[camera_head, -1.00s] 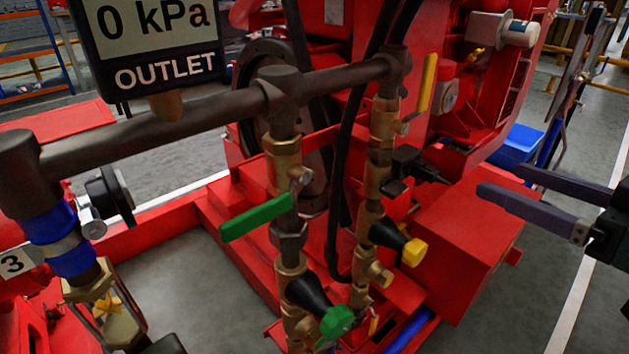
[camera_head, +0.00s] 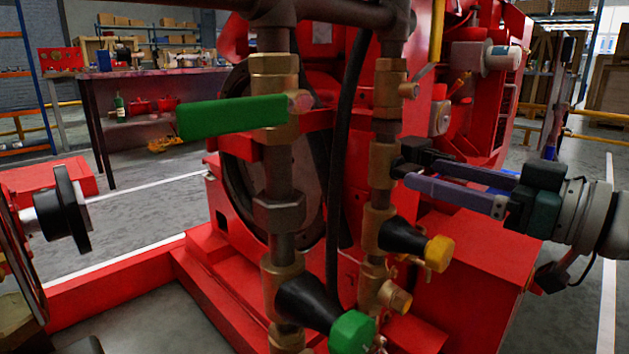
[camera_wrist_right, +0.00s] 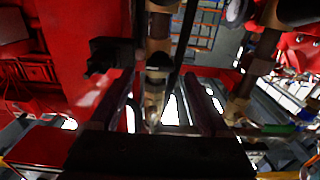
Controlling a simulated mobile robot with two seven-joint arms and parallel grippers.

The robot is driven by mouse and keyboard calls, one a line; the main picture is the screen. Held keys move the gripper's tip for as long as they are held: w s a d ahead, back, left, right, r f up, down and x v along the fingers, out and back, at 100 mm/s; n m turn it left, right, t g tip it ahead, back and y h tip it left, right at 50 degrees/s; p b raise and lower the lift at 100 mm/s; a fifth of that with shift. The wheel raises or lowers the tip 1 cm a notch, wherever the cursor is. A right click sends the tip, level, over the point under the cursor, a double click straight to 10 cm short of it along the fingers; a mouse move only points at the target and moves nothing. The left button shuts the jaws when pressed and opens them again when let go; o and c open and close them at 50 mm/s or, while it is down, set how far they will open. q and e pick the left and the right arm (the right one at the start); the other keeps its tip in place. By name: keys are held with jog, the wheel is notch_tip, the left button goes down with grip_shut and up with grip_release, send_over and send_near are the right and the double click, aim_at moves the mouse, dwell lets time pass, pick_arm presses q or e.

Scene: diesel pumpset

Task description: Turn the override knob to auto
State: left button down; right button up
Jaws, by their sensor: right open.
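No knob in view carries a readable override or auto mark, so I cannot tell which part is the override knob. A black box-shaped fitting (camera_head: 412,153) sits on the right brass pipe (camera_head: 382,165). My right gripper (camera_head: 418,174) comes in from the right, open, with its fingertips close to this fitting and pipe. Contact cannot be told. In the right wrist view, the pipe (camera_wrist_right: 157,60) shows between the two spread fingers (camera_wrist_right: 158,100), with the black fitting (camera_wrist_right: 106,55) to the left. My left gripper is out of view.
A black cone with a yellow end (camera_head: 437,252) and one with a green end (camera_head: 352,332) stick out below. A green lever (camera_head: 230,117) crosses the left pipe. A black handwheel (camera_head: 70,208) is at far left. Red machinery (camera_head: 470,260) stands close behind the gripper.

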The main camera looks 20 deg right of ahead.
aim_at(418, 170)
jog(key=shift+b+x, duration=0.45)
jog(key=shift+x, duration=1.05)
jog(key=shift+c, duration=0.2)
grip_shut()
